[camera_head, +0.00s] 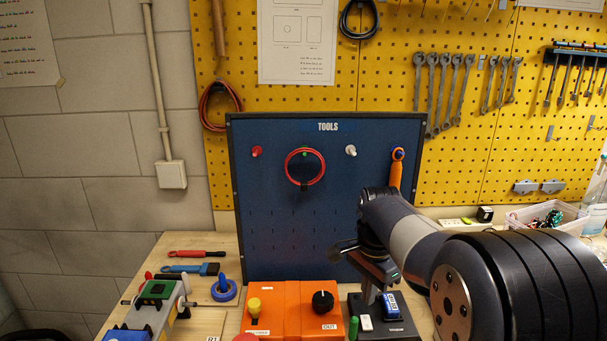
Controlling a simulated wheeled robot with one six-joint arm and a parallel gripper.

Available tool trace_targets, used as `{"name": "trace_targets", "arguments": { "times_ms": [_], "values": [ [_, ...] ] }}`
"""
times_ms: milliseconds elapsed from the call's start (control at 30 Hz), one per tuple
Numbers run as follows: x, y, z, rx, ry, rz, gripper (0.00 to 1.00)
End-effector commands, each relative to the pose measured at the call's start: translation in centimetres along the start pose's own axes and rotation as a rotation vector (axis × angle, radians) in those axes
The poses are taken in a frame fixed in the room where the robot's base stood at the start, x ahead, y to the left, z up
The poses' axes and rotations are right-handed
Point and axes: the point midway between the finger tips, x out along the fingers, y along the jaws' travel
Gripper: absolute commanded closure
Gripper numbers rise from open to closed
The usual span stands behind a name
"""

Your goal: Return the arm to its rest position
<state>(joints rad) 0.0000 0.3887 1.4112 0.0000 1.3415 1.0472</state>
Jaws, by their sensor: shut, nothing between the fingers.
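My arm comes in from the lower right and bends in front of the right part of the blue tool board (270,215). My gripper (371,288) hangs from its end, pointing down, above the black stand (400,326) at the right of the orange box. It is shut and holds nothing. The fingertips are small and partly lost against the dark stand, so I cannot tell how far above it they are. My arm hides part of the board's right side and the bench's right part.
The orange box (290,295) has a yellow knob and a black knob. A blue-white block (390,305) is close to my gripper. A blue tape roll (224,290), a blue brush (192,269) and a red-handled tool (196,254) lie left. A clear bin (548,216) stands right.

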Motion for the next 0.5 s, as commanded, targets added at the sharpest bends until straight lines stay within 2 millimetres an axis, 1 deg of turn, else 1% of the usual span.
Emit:
{"name": "trace_targets", "arguments": {
  "times_ms": [33, 200, 400, 500],
  "values": [
    [1.1, 0.0, 0.0, 0.0, 0.0, 0.0, 1.0],
    [2.9, 0.0, 0.0, 0.0, 0.0, 0.0, 1.0],
    [4.7, 0.0, 0.0, 0.0, 0.0, 0.0, 1.0],
    [5.2, 0.0, 0.0, 0.0, 0.0, 0.0, 1.0]
  ]
}}
